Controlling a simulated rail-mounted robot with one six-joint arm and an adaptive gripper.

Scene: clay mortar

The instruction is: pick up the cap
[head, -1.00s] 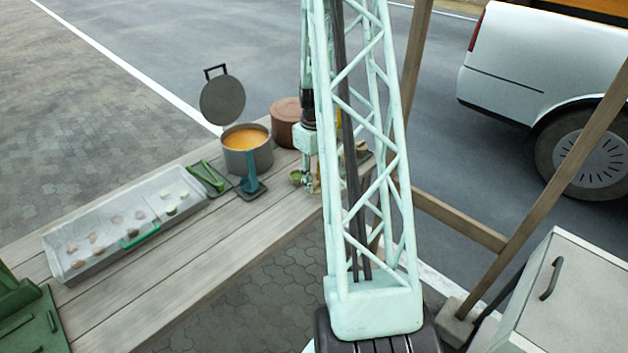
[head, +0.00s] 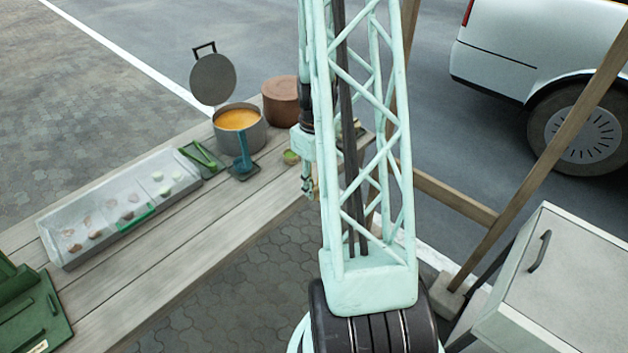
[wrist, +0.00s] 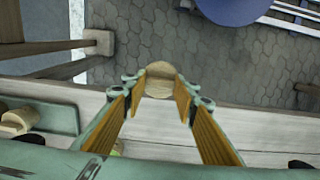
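My gripper (wrist: 161,84) has its two tan-padded fingers closing in on a round, tan, cork-like piece, which looks like the cap (wrist: 160,86). The cap sits between the fingertips, with both tips at its sides. It overlaps the table's edge in the wrist view, and I see no support under it, so it appears held. In the head view my gripper (head: 310,188) hangs by the table's front edge, partly behind my lattice arm. The cap cannot be made out clearly there.
The plank table (head: 190,233) carries a pot of orange soup (head: 240,133), a brown pot (head: 282,101), a small green bowl (head: 291,157) and a grey tray of food (head: 72,258). A wooden post (head: 545,165) and white cabinet (head: 552,282) stand right.

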